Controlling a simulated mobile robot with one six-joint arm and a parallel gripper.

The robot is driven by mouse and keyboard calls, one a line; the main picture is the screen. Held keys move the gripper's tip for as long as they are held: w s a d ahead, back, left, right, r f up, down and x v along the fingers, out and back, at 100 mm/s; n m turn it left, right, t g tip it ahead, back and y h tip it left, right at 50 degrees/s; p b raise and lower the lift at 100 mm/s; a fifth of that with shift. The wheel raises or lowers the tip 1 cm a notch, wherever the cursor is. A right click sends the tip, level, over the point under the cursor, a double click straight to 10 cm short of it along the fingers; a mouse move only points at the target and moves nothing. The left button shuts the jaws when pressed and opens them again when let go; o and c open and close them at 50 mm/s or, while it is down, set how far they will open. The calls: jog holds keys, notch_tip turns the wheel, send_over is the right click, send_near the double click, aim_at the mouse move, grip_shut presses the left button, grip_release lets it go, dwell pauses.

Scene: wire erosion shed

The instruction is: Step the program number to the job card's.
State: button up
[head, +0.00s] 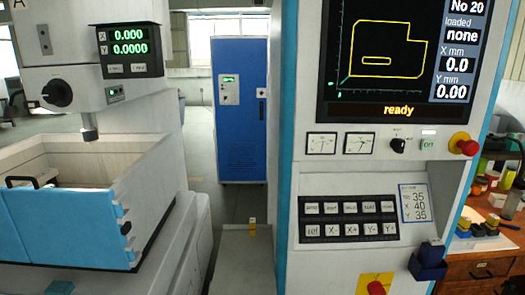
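The control screen (400,60) is at the upper right. Its side readout (462,8) shows "No 20", with loaded "none", X 0.0 and Y 0.00. A yellow outline is drawn on it and "ready" stands below. The job card (414,203) is a small pale card on the panel, right of the keys; it appears to read 35, then X 40 and Y 35. The key block (348,219) has two rows. The lower row seems to read ref, X-, X+, Y-, Y+; the upper labels are too small to read surely. My gripper is not in view.
A red mushroom button (467,147), a dark knob (397,146) and two dials sit under the screen. A dark blue block (429,262) juts out below the card. A wooden bench (480,270) with clutter is at right. A machine tank (65,225) stands left, a blue cabinet (241,120) behind.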

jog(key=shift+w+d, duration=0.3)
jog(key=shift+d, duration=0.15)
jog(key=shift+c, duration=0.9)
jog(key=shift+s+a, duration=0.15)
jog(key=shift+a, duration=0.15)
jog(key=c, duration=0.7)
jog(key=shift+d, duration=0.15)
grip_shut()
